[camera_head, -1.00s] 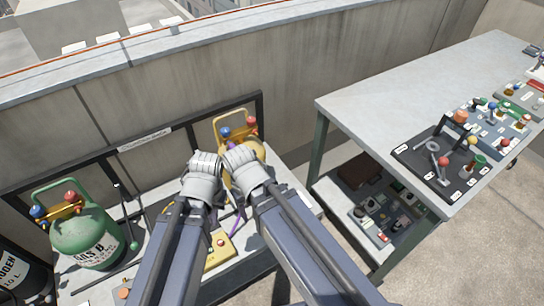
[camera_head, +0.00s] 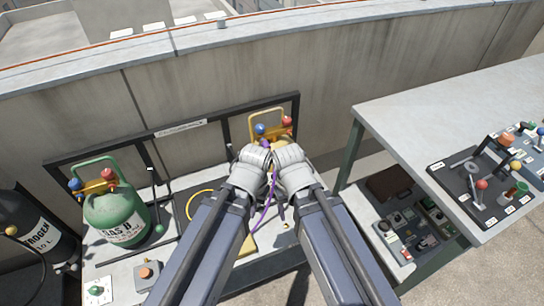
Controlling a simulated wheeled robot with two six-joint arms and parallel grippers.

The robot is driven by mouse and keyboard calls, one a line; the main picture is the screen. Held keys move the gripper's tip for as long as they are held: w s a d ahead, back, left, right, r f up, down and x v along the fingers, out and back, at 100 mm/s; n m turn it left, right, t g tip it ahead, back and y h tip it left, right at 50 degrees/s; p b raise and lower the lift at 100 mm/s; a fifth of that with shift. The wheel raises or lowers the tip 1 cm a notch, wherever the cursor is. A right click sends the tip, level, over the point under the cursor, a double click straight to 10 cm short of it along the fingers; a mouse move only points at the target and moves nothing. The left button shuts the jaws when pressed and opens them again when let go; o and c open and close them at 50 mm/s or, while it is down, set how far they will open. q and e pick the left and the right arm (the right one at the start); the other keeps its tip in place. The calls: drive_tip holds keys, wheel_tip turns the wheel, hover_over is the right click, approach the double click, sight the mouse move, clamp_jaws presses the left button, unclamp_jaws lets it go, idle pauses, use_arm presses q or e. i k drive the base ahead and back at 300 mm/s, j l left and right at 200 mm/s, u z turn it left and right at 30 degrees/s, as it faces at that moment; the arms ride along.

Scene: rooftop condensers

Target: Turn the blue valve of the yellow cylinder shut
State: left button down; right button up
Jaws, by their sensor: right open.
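The yellow cylinder (camera_head: 284,140) stands on the bench by the wall, with a yellow carrying frame on top. It is mostly hidden behind my grippers. Its blue valve (camera_head: 260,128) is at the left of its top and its red valve (camera_head: 287,121) at the right. My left gripper (camera_head: 257,154) is in front of the cylinder, just below the blue valve in the picture; its fingertips are hidden. My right gripper (camera_head: 284,154) is beside it, open, below the red valve. I cannot tell whether either touches the cylinder.
A green cylinder (camera_head: 117,214) with its own blue and red valves stands left, beyond it a black nitrogen cylinder (camera_head: 36,240). A purple hose (camera_head: 266,208) hangs between my arms. A grey table (camera_head: 430,115) with tools and a lower shelf is at right. A black rack frame (camera_head: 222,115) runs behind.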

sight(260, 128)
drive_tip(key=i+l+z, duration=0.1)
drive_tip(key=l, duration=0.3)
drive_tip(key=i+l+z, duration=0.1)
drive_tip(key=i+l, duration=0.15)
drive_tip(key=i+l+z, duration=0.1)
drive_tip(key=l, duration=0.35)
drive_tip(key=i, duration=0.1)
